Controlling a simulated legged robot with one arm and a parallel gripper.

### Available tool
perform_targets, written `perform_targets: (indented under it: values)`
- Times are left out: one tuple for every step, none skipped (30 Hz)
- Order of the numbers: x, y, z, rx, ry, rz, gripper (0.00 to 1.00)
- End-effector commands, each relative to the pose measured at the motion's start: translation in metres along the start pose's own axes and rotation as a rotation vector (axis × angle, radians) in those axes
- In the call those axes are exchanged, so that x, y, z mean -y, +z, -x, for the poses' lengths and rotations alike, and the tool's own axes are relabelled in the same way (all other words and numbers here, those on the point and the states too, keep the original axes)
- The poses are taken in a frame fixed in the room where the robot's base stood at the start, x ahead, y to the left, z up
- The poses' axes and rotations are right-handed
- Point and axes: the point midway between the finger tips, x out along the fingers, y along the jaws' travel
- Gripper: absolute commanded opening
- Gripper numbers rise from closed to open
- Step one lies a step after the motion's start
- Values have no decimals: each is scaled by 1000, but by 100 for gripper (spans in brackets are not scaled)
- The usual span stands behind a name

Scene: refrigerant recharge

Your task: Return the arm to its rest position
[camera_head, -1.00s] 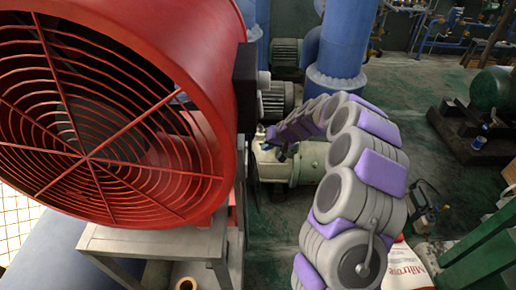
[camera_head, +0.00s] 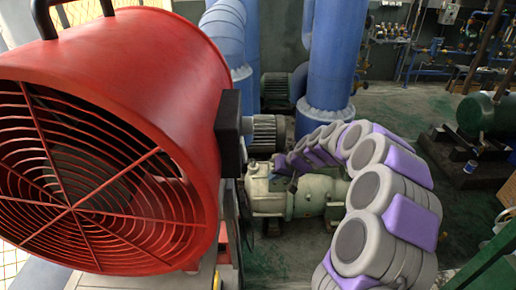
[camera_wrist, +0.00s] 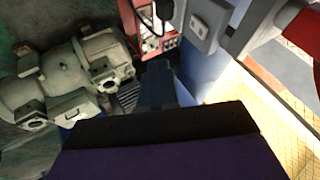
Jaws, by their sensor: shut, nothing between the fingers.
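My arm, grey with purple pads (camera_head: 370,205), arches from the lower right of the head view towards the middle. Its far end narrows to my gripper (camera_head: 283,165), small and dark, in front of or beside a pale green pump (camera_head: 310,192); I cannot tell if they touch. In the wrist view my purple and black wrist part (camera_wrist: 160,135) fills the bottom. My gripper's dark fingers (camera_wrist: 158,84) show above it, shut and empty. The pale green pump (camera_wrist: 75,75) also shows at the left of this view.
A large red fan (camera_head: 130,110) with a wire grille fills the left, close to my arm. Blue pipes (camera_head: 335,60) stand behind the pump. A dark green machine (camera_head: 485,115) stands at the right. Open floor (camera_head: 410,105) lies between the pipes and that machine.

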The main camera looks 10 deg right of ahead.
Motion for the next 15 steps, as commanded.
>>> perform_targets:
  values:
    - [3, 1, -1, 1, 1, 2, 0]
    - [4, 1, -1, 2, 1, 4, 0]
    - [8, 2, 0, 5, 0, 7, 0]
    - [11, 4, 1, 9, -1, 10, 0]
    - [15, 6, 2, 15, -4, 15, 0]
    - [23, 10, 6, 25, -9, 23, 0]
    - [31, 14, 10, 36, -13, 31, 0]
    - [39, 20, 16, 48, -18, 41, 0]
    - [51, 28, 23, 70, -25, 56, 0]
    - [60, 36, 29, 88, -30, 66, 0]
    - [70, 44, 36, 106, -34, 76, 0]
    - [83, 56, 45, 129, -34, 94, 0]
    - [91, 66, 51, 151, -32, 104, 0]
    - [98, 76, 58, 171, -31, 115, 0]
    - [108, 89, 67, 197, -27, 128, 0]
